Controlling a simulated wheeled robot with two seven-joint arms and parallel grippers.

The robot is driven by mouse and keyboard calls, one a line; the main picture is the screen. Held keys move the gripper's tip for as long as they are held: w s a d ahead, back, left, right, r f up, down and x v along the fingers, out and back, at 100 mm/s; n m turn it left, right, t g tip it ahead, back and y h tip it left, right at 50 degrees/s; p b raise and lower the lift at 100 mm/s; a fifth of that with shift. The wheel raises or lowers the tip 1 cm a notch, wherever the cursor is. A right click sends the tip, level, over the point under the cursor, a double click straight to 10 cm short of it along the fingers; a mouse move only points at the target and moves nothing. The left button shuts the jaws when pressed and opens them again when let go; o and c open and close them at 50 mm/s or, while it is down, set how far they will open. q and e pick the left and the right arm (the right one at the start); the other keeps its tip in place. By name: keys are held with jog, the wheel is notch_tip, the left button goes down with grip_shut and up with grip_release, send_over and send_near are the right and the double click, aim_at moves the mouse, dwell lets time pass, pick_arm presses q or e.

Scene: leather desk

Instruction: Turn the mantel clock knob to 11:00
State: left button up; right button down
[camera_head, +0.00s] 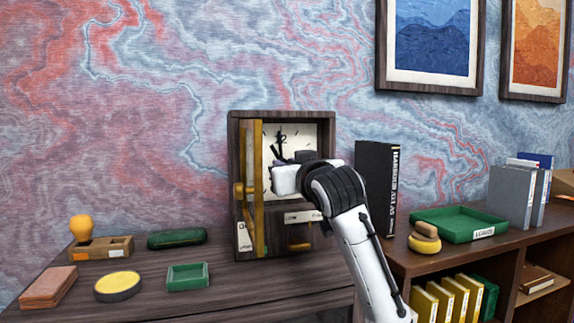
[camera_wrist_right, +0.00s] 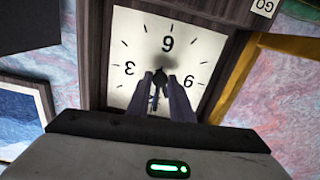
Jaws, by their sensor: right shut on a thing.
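The mantel clock (camera_head: 234,150) is a dark wooden case on the desk. Its yellow-framed door (camera_head: 259,200) stands open at the left. The pale dial (camera_head: 318,137) shows "12" at the top, and dark hands (camera_head: 278,146) point up and to the upper left. My right gripper (camera_head: 284,172) covers the lower middle of the dial. In the right wrist view the dial (camera_wrist_right: 125,50) is upside down, and the right gripper (camera_wrist_right: 162,78) is shut on the knob (camera_wrist_right: 158,77) at its centre. The fingers partly hide the knob and hands. My left gripper is out of view.
A green tray (camera_head: 188,286), a round yellow-topped tin (camera_head: 118,286) and a brown leather block (camera_head: 48,286) lie at the left. A black book (camera_head: 376,185) stands right of the clock. A larger green tray (camera_head: 430,214) and a yellow-handled stamp (camera_head: 424,238) sit farther right.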

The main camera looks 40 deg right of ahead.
jog(key=shift+m, duration=0.5)
jog(key=c, duration=1.6)
grip_release()
jog(key=shift+s, duration=0.1)
jog(key=b+v, duration=0.1)
jog(key=v, duration=0.9)
jog(key=shift+s, duration=0.1)
